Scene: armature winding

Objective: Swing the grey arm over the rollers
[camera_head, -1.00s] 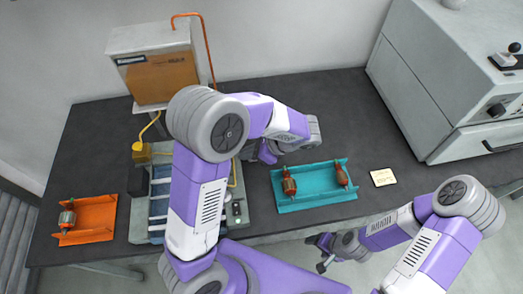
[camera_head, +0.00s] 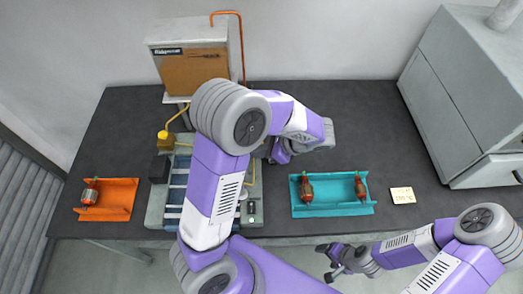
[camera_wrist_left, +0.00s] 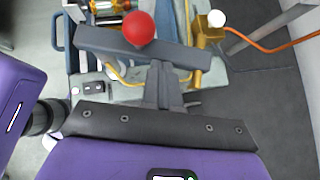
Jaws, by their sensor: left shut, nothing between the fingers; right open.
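In the left wrist view, the grey arm (camera_wrist_left: 185,54) is a flat bar running across the picture, with a red ball knob (camera_wrist_left: 140,28) on it. My left gripper (camera_wrist_left: 160,72) is shut and empty, its fingertips right at the bar; I cannot tell whether they touch it. An orange and metal part (camera_wrist_left: 108,6) at the top edge sits over the machine, where the rollers are not clear. In the head view, the machine (camera_head: 157,208) is largely hidden behind my left arm, and my left gripper (camera_head: 277,152) is beside its right side. My right gripper (camera_head: 328,262) is open and empty, in front of the table.
A teal tray (camera_head: 332,210) with two armatures stands right of the machine. An orange tray (camera_head: 122,200) with one armature lies left. A brown-fronted box (camera_head: 193,80) stands behind. A cream note (camera_head: 402,195) and a large grey cabinet (camera_head: 450,110) are at the right.

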